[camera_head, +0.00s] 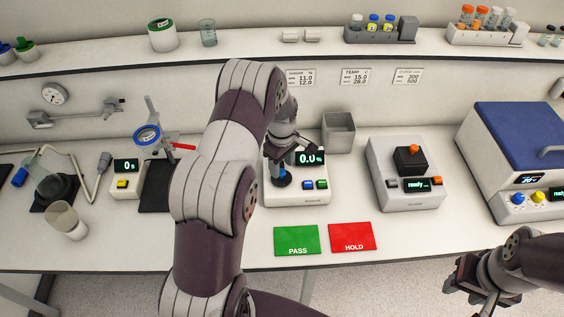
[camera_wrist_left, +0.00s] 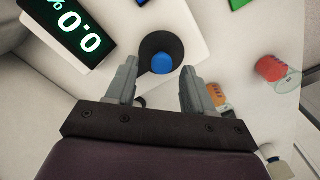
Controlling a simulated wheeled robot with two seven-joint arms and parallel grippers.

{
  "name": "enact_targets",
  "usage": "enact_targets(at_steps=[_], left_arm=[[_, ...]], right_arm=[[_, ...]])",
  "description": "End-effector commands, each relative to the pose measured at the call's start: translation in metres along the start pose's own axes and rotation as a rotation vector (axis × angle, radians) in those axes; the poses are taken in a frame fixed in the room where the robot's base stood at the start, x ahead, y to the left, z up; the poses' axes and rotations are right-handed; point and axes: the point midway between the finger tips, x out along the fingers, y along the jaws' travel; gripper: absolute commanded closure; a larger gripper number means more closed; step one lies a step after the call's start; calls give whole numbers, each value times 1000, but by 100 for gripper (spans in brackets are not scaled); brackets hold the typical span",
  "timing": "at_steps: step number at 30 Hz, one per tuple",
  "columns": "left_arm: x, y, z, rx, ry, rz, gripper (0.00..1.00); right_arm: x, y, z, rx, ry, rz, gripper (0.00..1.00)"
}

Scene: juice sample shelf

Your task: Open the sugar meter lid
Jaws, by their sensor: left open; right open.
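The sugar meter (camera_head: 297,200) is a white box at the middle of the bench, with a display reading 0.0 %. It also shows in the left wrist view, where its display (camera_wrist_left: 71,32) is at the upper left. Its lid has a blue knob (camera_wrist_left: 162,63) on a dark round base (camera_wrist_left: 150,45); in the head view the knob (camera_head: 281,174) is partly hidden by my arm. My left gripper (camera_wrist_left: 157,80) is open, its fingers on either side of the knob's near side, apart from it. My right gripper (camera_head: 470,285) is open and empty at the lower right, off the bench's front edge.
A green PASS card (camera_head: 297,240) and a red HOLD card (camera_head: 352,236) lie in front of the meter. A grey bin (camera_head: 339,132) stands behind it. A grey device (camera_head: 405,185) stands to the right, a timer (camera_head: 126,182) to the left.

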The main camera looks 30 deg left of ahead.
Motion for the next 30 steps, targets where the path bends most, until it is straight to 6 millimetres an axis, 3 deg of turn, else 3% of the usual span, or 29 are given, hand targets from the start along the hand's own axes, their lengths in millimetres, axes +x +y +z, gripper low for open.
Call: enact_targets(at_steps=[5,12,14,17,18,30], left_arm=[[16,0,0,1,-1,-1,48],[18,0,0,1,0,0,48],[18,0,0,1,0,0,64],[18,0,0,1,0,1,96],[17,0,0,1,0,1,100],[18,-5,-5,53,0,1,100]], right_arm=[[-6,0,-1,0,0,0,57],[-5,0,0,0,0,0,57],[-5,0,0,0,0,0,57],[-6,0,0,0,0,0,57],[-6,0,0,0,0,0,57],[-2,0,0,0,0,0,57]])
